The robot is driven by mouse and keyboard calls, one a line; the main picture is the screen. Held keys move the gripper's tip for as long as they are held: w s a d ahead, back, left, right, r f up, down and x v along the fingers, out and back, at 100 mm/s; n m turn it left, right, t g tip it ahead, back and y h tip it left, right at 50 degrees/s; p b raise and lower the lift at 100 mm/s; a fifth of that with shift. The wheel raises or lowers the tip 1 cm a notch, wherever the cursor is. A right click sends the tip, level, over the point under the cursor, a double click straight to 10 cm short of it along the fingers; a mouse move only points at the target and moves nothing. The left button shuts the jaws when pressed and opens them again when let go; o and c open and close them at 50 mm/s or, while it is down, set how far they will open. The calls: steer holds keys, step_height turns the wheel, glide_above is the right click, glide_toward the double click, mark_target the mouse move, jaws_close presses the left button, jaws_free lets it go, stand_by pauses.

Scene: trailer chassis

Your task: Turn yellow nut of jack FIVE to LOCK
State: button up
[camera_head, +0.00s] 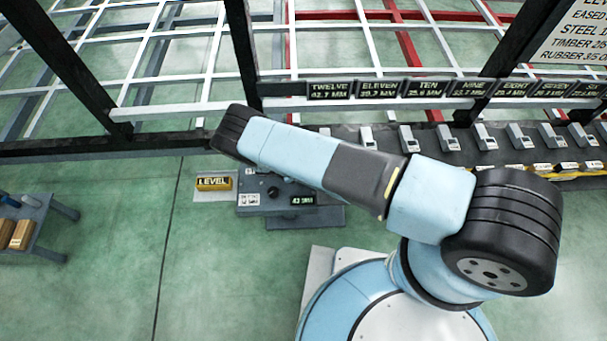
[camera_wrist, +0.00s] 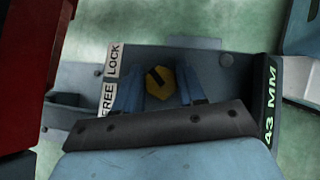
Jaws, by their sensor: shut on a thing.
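The yellow nut (camera_wrist: 182,77) shows in the wrist view as a hexagon with a black mark slanting up and to the left. My gripper (camera_wrist: 170,86) is shut on it, with one blue finger at each side. The LOCK label (camera_wrist: 113,58) is left of the nut and the FREE label (camera_wrist: 107,98) is below LOCK. A plate reading 43 MM (camera_wrist: 267,105) is at the right. In the head view the grey jack (camera_head: 250,199) sits on the floor with its 43 MM display (camera_head: 303,200). My arm hides part of it, and no jack number shows there.
A yellow block marked LEVEL (camera_head: 214,183) lies left of the jack. A dark rail (camera_head: 350,131) with several grey devices and numbered plates runs behind. A small bench (camera_head: 35,225) with boxes stands at the far left. The green floor between is clear.

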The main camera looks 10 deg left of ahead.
steer(key=shift+a, duration=0.15)
steer(key=o, duration=1)
steer(key=shift+r, duration=0.1)
steer(key=v, duration=1.3)
steer(key=shift+s+a+r, duration=0.1)
steer(key=shift+a+r, duration=0.05)
